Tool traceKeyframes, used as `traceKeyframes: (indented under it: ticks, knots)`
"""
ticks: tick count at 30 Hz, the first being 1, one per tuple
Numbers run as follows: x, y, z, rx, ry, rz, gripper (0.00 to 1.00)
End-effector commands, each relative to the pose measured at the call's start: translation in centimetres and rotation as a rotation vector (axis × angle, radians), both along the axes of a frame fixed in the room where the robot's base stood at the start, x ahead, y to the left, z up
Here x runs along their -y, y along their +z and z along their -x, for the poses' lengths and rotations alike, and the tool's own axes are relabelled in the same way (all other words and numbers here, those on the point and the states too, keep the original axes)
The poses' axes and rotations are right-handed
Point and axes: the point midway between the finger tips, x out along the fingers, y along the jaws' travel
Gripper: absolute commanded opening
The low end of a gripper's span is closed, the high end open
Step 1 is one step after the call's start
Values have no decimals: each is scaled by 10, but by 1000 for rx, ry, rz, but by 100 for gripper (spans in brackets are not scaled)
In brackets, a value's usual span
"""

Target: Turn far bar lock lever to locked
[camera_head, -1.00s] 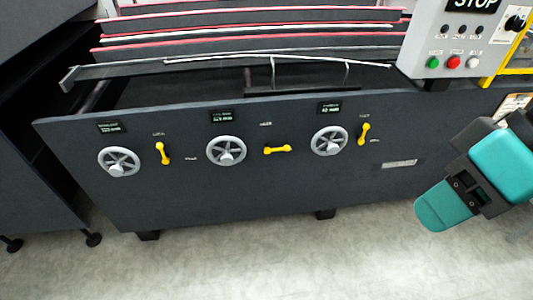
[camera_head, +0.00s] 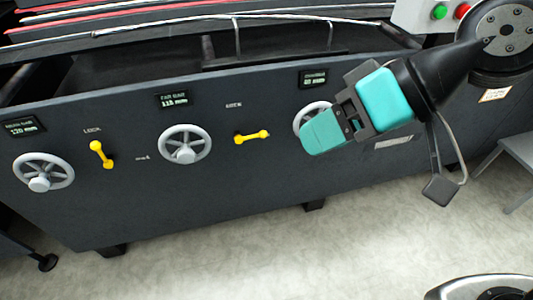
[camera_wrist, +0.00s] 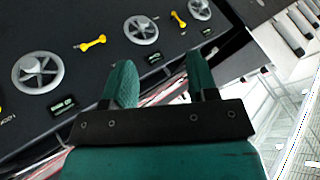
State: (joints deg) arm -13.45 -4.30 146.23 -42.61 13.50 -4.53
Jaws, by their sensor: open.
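The display above that wheel reads FAR BAR (camera_head: 173,99). The lever also shows at the upper left in the wrist view (camera_wrist: 90,42), where the panel appears upside down. My gripper (camera_head: 325,134) has teal fingers and covers part of the right handwheel in the head view. In the wrist view its fingers (camera_wrist: 160,75) are apart with nothing between them, away from the lever.
Another yellow lever (camera_head: 101,154), nearly upright, sits beside the left handwheel (camera_head: 43,172). The right handwheel (camera_head: 306,117) is partly hidden by my gripper. Rails and rods (camera_head: 237,38) run above the panel. The floor (camera_head: 260,240) before the panel is clear.

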Motion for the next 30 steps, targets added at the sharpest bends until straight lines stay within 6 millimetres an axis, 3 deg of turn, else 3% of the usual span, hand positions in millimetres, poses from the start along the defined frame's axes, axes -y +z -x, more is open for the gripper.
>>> traceKeyframes:
  ticks: [1, 9, 14, 18, 24, 30]
  knots:
    - [-10, -45, -8, 7, -16, -66, 53]
    - [-43, -136, -60, 68, -195, -430, 53]
    - [-41, -193, -98, 93, -379, -616, 53]
    - [-26, -243, -132, 106, -570, -742, 53]
    - [1, -295, -165, 118, -796, -838, 53]
    - [14, -311, -179, 123, -891, -865, 53]
